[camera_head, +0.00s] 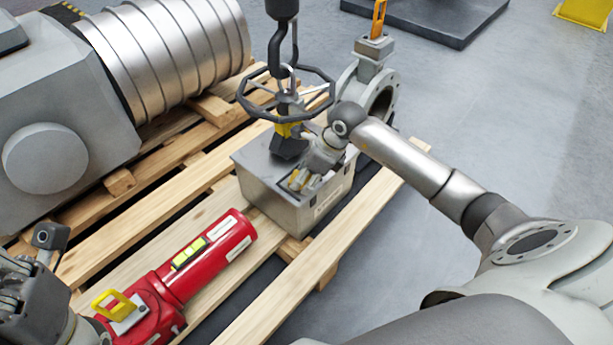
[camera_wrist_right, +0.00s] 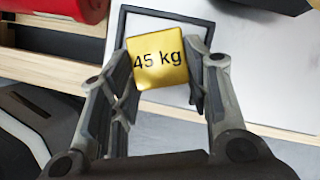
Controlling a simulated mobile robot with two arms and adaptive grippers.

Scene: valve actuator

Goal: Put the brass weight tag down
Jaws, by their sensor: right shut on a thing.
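The brass weight tag is a yellow square plate marked "45 kg" (camera_wrist_right: 160,57) in the right wrist view. My right gripper (camera_wrist_right: 158,75) is shut on it, with one finger at each side. In the head view my right gripper (camera_head: 301,181) is low at the front edge of the grey box's lid (camera_head: 262,163). A dark rectangular outline on a pale surface (camera_wrist_right: 122,30) lies behind the tag in the wrist view; I cannot tell whether the tag touches that surface. My left gripper (camera_head: 45,255) is at the lower left, and its fingertips do not show clearly.
The grey box stands on a wooden pallet (camera_head: 330,240). A red cylinder unit (camera_head: 190,262) lies to its left. A handwheel (camera_head: 286,92) hangs below a dark hook (camera_head: 281,45), close behind my right gripper. A large ribbed metal cylinder (camera_head: 165,50) is at the upper left.

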